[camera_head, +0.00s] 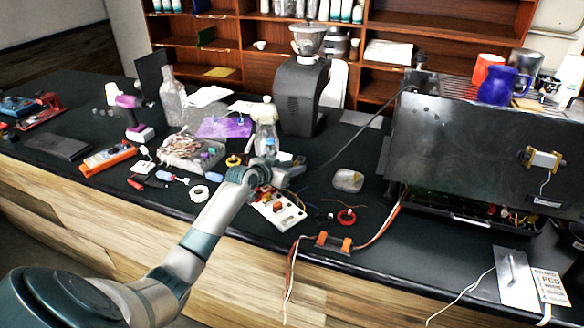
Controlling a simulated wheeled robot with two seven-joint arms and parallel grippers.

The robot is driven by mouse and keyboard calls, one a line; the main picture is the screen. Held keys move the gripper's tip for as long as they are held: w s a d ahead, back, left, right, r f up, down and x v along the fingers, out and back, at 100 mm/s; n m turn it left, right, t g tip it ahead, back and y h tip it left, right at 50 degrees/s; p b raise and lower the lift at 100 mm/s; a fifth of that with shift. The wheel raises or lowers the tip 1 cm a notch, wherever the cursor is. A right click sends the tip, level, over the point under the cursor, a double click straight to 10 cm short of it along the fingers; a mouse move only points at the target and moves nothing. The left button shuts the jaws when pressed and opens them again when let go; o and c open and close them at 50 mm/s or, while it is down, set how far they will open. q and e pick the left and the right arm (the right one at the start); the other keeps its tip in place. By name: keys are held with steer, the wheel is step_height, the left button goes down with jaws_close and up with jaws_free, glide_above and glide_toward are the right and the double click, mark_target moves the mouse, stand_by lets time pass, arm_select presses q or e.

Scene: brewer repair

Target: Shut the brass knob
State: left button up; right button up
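A pale board (283,216) with small red, orange and dark parts lies near the counter's front edge. I cannot clearly make out the brass knob; the parts on the board are too small to tell apart. My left gripper (283,182) is over the far left end of the board and hides part of it. Its fingers are too small and too mixed with the parts behind to show whether they are open or touching anything. A yellowish fitting with a wire (543,159) sits on the front of the steel brewer (460,150) at the right. My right gripper is out of view.
A clear spray bottle (266,138) and a black grinder (299,97) stand behind my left gripper. A parts tray (192,153) and screwdrivers lie to its left. An orange-ended clamp with wires (333,242) is at the front edge.

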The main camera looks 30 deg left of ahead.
arm_select(q)
steer(key=shift+a, duration=0.25)
steer(key=shift+r, duration=0.1)
stand_by(0.3)
